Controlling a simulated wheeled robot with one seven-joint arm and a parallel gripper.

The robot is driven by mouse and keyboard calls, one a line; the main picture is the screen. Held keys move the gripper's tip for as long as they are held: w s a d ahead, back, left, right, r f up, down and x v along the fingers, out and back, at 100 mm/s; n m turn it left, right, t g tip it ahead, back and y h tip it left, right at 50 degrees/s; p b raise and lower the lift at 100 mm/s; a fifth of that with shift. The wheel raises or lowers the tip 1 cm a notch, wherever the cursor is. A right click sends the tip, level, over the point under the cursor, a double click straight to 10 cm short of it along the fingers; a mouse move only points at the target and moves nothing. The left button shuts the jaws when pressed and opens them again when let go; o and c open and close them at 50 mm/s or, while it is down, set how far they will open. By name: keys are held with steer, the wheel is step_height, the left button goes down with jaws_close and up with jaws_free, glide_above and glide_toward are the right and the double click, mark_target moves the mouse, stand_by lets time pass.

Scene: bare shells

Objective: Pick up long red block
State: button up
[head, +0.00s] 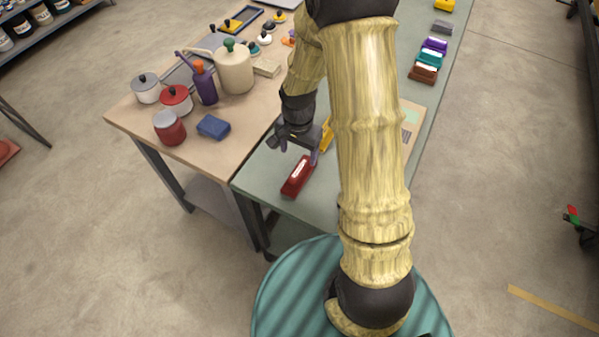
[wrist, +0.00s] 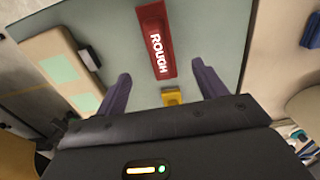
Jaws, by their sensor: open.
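The long red block (head: 297,177) lies on the green-grey table top near its front edge. In the wrist view the red block (wrist: 153,30) carries the white word ROUGH and lies ahead of the fingers, pointing roughly along the gap. My gripper (head: 294,149) is open and empty, just behind the block in the head view. In the wrist view my gripper (wrist: 161,71) has its purple fingers on either side of the block's near end, apart from it. I cannot tell the exact height above the block.
A yellow block (head: 327,134) stands close behind the gripper, partly hidden; it also shows in the wrist view (wrist: 172,97). A board (head: 412,122) lies to the right, partly behind my arm. The wooden table (head: 185,175) at left holds a blue block (head: 213,126), pots and bottles.

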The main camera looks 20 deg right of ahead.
mark_target(299, 168)
step_height(299, 168, down, 5)
steer(key=shift+f+p, duration=0.2)
steer(key=shift+p, duration=0.15)
steer(key=shift+a+f, duration=0.1)
steer(key=shift+f, duration=0.1)
steer(key=shift+s, duration=0.1)
steer(key=shift+f, duration=0.2)
steer(key=shift+d+f+p, duration=0.2)
steer(key=shift+f+p, duration=0.4)
steer(key=shift+f, duration=0.1)
steer(key=shift+f+p, duration=0.35)
steer(key=shift+f, duration=1.3)
